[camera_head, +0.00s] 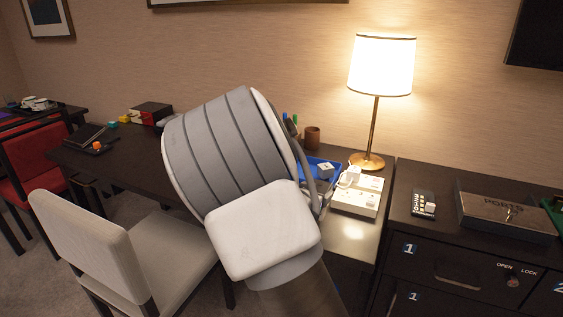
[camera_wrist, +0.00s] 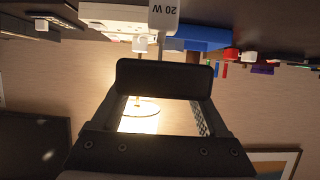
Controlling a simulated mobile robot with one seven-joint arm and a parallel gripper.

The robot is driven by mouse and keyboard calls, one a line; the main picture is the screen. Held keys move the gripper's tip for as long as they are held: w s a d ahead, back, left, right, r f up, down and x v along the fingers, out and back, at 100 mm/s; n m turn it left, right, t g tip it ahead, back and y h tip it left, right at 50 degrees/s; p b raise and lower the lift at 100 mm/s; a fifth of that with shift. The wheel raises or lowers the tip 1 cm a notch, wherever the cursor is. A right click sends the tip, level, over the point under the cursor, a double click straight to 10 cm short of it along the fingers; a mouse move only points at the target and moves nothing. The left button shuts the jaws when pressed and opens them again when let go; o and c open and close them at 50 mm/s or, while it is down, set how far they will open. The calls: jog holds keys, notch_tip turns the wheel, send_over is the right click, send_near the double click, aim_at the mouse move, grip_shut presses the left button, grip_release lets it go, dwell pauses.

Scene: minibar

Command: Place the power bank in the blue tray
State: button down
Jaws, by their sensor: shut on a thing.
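My gripper (camera_wrist: 161,104) is shut on a dark slab with rounded corners, which I take to be the power bank (camera_wrist: 165,80). Its near face spans the gap between the fingers in the wrist view. The blue tray (camera_wrist: 208,38) shows beyond it, in an upside-down picture. In the head view the blue tray (camera_head: 336,163) is on the desk left of the lamp, partly hidden by my arm. I cannot tell the slab's height above the tray.
A white charger marked 20 W (camera_wrist: 163,14) shows near the tray. A white socket block (camera_head: 359,196) and a lit lamp (camera_head: 367,162) stand to its right. A brown cup (camera_head: 312,137) is behind the tray. A cabinet (camera_head: 460,235) is at the right, a chair (camera_head: 95,235) in front.

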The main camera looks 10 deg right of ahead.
jog(key=s+a+r+n+t+y, duration=0.2)
jog(key=s+a+n+y, duration=0.2)
jog(key=s+a, duration=0.5)
notch_tip(320, 180, up, 16)
jog(key=p, duration=1.7)
jog(key=shift+w, duration=0.15)
jog(key=shift+f, duration=0.1)
jog(key=w+d+f+m+h+b, duration=0.1)
jog(key=w+d+f+b, duration=0.1)
jog(key=f+b, duration=0.3)
jog(key=w+d+f+m+g+h+b, duration=0.1)
jog(key=w+d+f+b, duration=0.2)
jog(key=f+b, duration=0.2)
jog(key=w+d+f+m+h+b, duration=0.1)
jog(key=w+d+f+b, duration=0.2)
jog(key=f+b, duration=0.3)
jog(key=shift+d+f+m+g+h, duration=0.15)
jog(key=shift+f+m+g+h, duration=0.25)
jog(key=shift+w+d+f+b, duration=0.35)
jog(key=shift+w+f+b, duration=0.1)
jog(key=shift+b, duration=0.1)
